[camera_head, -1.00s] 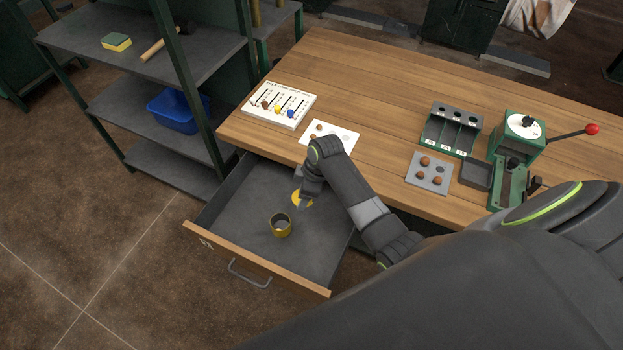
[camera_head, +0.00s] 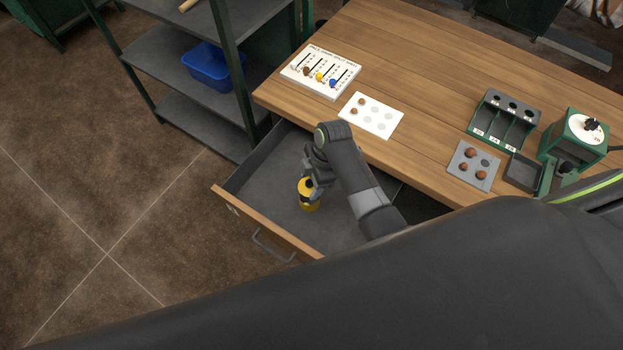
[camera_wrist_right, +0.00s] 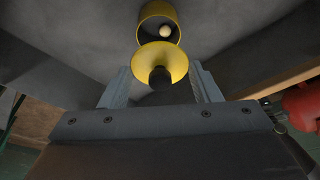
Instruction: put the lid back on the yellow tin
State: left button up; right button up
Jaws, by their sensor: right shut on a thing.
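The yellow tin (camera_head: 311,207) stands in the open drawer. In the right wrist view the tin (camera_wrist_right: 146,22) is open at the top, with a small pale round thing (camera_wrist_right: 164,31) inside. The yellow lid (camera_wrist_right: 148,58) with its black knob (camera_wrist_right: 160,77) is between the fingers of my right gripper (camera_wrist_right: 160,70), which is shut on it. The lid is apart from the tin's rim or just overlapping it in the picture; I cannot tell the gap. In the head view my right gripper (camera_head: 315,183) is over the tin and hides part of it. My left gripper is not in view.
The drawer (camera_head: 262,190) has walls around the tin and a wooden front. The wooden table (camera_head: 410,70) edge lies just behind. A white game board (camera_head: 320,72), a white card (camera_head: 371,115) and a grey tray (camera_head: 474,165) are on the table. A shelf with a blue bin (camera_head: 212,70) stands left.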

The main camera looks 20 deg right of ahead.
aim_at(311, 189)
notch_tip(311, 189, down, 3)
jog(key=b, duration=0.2)
jog(key=shift+b, duration=0.3)
jog(key=shift+f+b, duration=0.5)
jog(key=shift+f, duration=0.45)
jog(key=shift+r+p, duration=0.1)
jog(key=shift+p, duration=0.55)
jog(key=shift+f, duration=0.2)
dwell(1.0)
jog(key=shift+p, duration=0.55)
dwell(0.5)
jog(key=o, duration=1)
jog(key=shift+o, duration=0.6)
